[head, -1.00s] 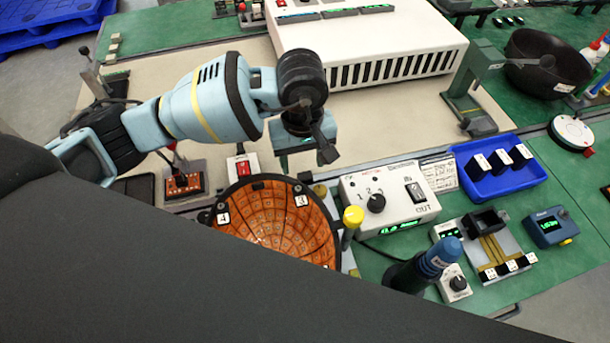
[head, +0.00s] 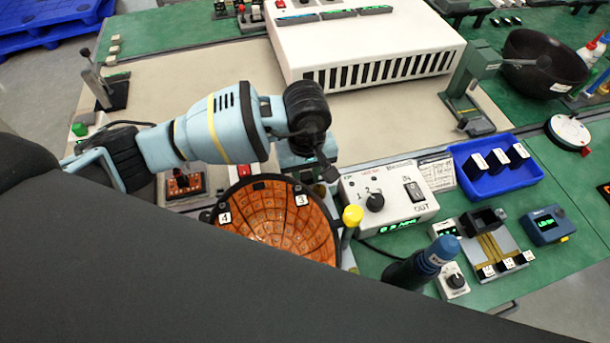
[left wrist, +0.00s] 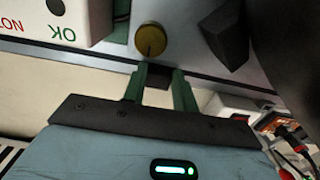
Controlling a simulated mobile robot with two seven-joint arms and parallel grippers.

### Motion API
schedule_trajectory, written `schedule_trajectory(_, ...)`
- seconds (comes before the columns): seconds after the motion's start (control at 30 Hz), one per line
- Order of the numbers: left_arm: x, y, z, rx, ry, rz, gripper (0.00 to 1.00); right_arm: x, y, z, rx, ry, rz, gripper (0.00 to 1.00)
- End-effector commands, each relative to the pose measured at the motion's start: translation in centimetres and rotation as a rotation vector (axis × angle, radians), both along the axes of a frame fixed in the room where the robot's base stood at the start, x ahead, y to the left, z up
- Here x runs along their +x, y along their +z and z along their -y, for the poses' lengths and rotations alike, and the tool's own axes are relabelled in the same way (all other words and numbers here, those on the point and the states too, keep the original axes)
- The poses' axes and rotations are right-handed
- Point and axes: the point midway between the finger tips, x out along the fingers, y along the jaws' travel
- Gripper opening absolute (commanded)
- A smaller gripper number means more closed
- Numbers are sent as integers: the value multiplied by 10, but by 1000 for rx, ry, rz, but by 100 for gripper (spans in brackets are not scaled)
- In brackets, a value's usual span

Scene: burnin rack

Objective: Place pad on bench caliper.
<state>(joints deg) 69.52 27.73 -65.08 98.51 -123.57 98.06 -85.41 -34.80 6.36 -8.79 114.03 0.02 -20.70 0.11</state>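My left gripper (head: 308,170) hangs over the grey strip between the orange bowl and the white control box. In the left wrist view its two green fingers (left wrist: 160,88) stand apart, with a dark block-like patch between them. I cannot tell whether they grip it or whether it is the pad. A brass knob (left wrist: 150,40) is just beyond the fingertips. Small black blocks with white labels (head: 498,160) lie in the blue tray (head: 530,178), and more sit on a fixture (head: 495,245). I cannot identify the bench caliper for sure.
The white control box (head: 405,215) is right of my gripper, and the orange-lined bowl (head: 275,220) is below it. A yellow-capped post (head: 352,215) and a blue-topped cylinder (head: 440,250) stand upright. A large white vented case (head: 370,45) is behind. The beige mat (head: 390,120) has free room.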

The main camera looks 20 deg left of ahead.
Motion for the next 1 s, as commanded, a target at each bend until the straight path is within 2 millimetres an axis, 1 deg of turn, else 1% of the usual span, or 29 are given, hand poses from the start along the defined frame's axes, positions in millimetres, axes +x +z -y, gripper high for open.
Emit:
schedule_trajectory(0.03,0,0,0,0,0,0,17,1,0,0,0,0,2,36)
schedule_trajectory(0.1,0,0,0,0,0,0,7,2,1,0,1,0,4,36)
schedule_trajectory(0.23,0,0,0,0,0,0,6,4,1,0,1,0,7,36)
schedule_trajectory(0.27,0,0,0,0,0,0,3,4,1,0,1,0,8,36)
schedule_trajectory(0.47,0,1,0,0,0,0,2,4,2,0,0,0,9,36)
schedule_trajectory(0.57,1,7,0,-1,0,2,2,4,2,0,1,0,9,36)
schedule_trajectory(0.67,1,21,0,-1,0,4,2,4,2,0,1,0,8,36)
schedule_trajectory(0.9,1,66,0,1,0,4,2,3,0,0,1,0,5,36)
schedule_trajectory(1.0,1,82,0,0,0,4,2,2,-1,0,0,0,2,36)
